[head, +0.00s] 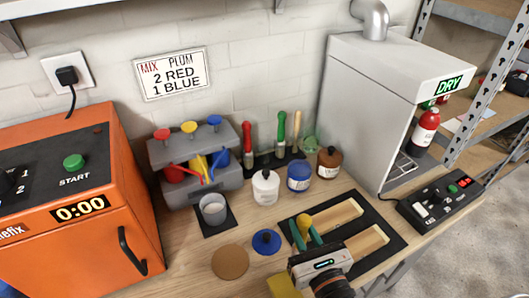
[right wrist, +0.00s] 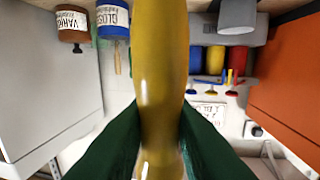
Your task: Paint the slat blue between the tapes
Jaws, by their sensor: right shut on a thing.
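A blue jar labelled gloss (head: 298,178) stands behind the mat and also shows in the wrist view (right wrist: 113,20). My left gripper is out of view.
A grey cup (head: 213,209), white bottle (head: 265,187) and brown varnish jar (head: 328,163) stand behind. A blue disc (head: 266,242) and brown disc (head: 230,262) lie left of the mat. The orange oven (head: 85,200) and grey dryer (head: 375,110) flank the bench.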

